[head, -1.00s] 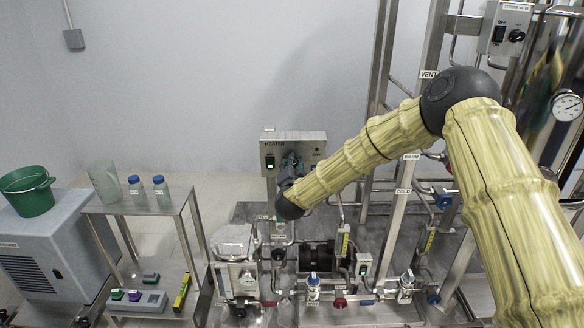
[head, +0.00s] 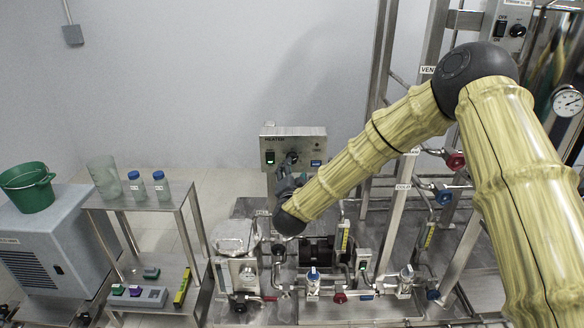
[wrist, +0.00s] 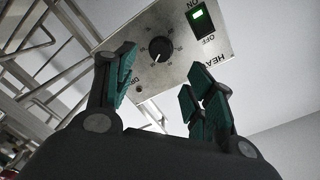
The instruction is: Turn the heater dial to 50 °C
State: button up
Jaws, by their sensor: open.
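In the wrist view the dial (wrist: 160,48) appears upside down, with a white pointer line and scale marks too small to read. My gripper (head: 287,183) is just below and in front of the panel. In the wrist view my gripper (wrist: 162,78) is open, its green-padded fingers apart and empty. The dial shows beyond the gap between them, apart from both fingers.
Below the panel stand pipes, a pump (head: 318,250) and valves with red and blue handles. A steel frame post (head: 382,80) rises to the right. A steel cart (head: 165,197) with bottles and a beaker stands left. The wall around the panel is bare.

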jog(key=shift+s+r, duration=0.1)
jog(key=shift+s, duration=1.9)
jog(key=s+d+f+n+g+y, duration=0.1)
jog(key=s+d+f+n+g, duration=0.25)
jog(key=s+f, duration=0.95)
jog(key=s+d+f+n+g+y, duration=0.1)
jog(key=s+d+f+n+g, duration=0.4)
jog(key=f, duration=1.2)
jog(key=s+d+f+g, duration=0.2)
jog(key=s+f, duration=0.1)
jog(key=s, duration=0.5)
jog(key=s+d+f+g, duration=0.1)
jog(key=s+d+f, duration=0.2)
jog(key=s, duration=0.4)
jog(key=s+d+f+g, duration=0.1)
jog(key=s+d+g, duration=0.15)
jog(key=s, duration=0.45)
jog(key=s+d+f+n+g+h, duration=0.15)
jog(key=s+d, duration=0.25)
jog(key=s, duration=0.4)
jog(key=s+d+f+g, duration=0.1)
jog(key=s+d+g, duration=0.15)
jog(key=s, duration=0.45)
notch_tip(320, 180, up, 14)
jog(key=p, duration=1.4)
jog(key=shift+c, duration=0.2)
